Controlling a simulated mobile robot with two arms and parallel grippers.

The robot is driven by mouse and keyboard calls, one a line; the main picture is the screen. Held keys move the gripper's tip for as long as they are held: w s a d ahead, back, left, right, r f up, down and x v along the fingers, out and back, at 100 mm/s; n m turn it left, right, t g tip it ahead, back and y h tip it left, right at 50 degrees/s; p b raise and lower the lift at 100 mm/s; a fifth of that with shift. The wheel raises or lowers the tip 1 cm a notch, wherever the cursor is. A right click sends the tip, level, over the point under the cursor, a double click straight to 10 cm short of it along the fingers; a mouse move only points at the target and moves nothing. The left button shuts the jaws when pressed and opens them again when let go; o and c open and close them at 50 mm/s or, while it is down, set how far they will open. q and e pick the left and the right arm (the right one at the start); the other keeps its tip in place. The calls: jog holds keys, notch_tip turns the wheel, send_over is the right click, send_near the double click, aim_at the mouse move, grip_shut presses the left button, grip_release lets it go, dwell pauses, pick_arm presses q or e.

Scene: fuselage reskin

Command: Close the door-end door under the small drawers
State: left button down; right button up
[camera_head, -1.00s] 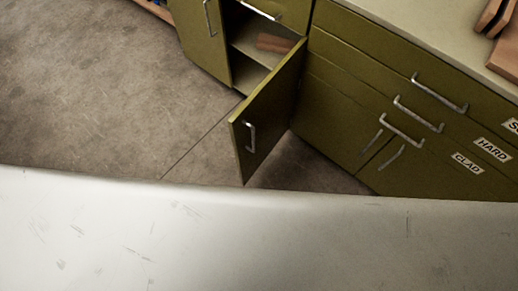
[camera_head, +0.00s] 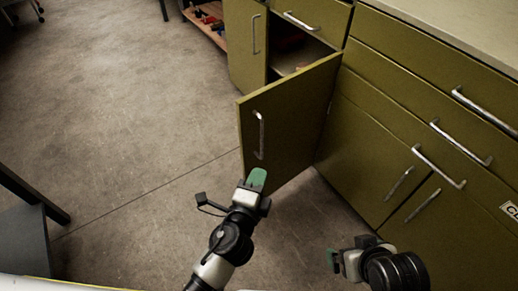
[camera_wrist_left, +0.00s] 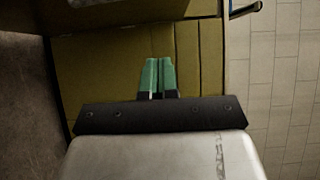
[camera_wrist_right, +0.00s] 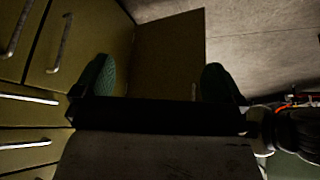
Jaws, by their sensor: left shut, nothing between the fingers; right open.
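The olive-green cabinet door (camera_head: 290,125) stands swung open under a drawer with a bar handle (camera_head: 300,21). Its silver handle (camera_head: 259,135) is upright on the face toward me. My left gripper (camera_head: 257,180) is shut and empty, its green fingertips at or just in front of the door's lower part; I cannot tell if they touch. The shut fingers also show in the left wrist view (camera_wrist_left: 158,77). My right gripper (camera_head: 334,262) is lower right of the door, apart from it; its green fingers are wide apart in the right wrist view (camera_wrist_right: 160,82).
Closed drawers and doors (camera_head: 400,140) of the cabinet run along the right under a pale countertop (camera_head: 470,30). A shelf with red items (camera_head: 210,25) is at the back. A dark table or stand (camera_head: 30,235) is at lower left. The concrete floor (camera_head: 120,120) left of the door is clear.

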pick_arm(q)
send_near(262, 136)
jog(key=w+d+r, duration=0.3)
jog(key=w+d, duration=0.1)
jog(key=d, duration=0.1)
jog(key=shift+w+a+r, duration=0.1)
jog(key=shift+w+a, duration=0.4)
jog(key=shift+w, duration=0.25)
jog(key=shift+w+a+r, duration=0.1)
jog(key=shift+w+a, duration=0.4)
jog(key=shift+w, duration=0.2)
pick_arm(e)
jog(key=shift+w+a+r+t, duration=0.2)
jog(key=shift+w+t, duration=0.1)
jog(key=shift+w, duration=0.15)
jog(key=shift+w+a+r+t, duration=0.15)
jog(key=shift+w+t, duration=0.15)
jog(key=shift+w, duration=0.15)
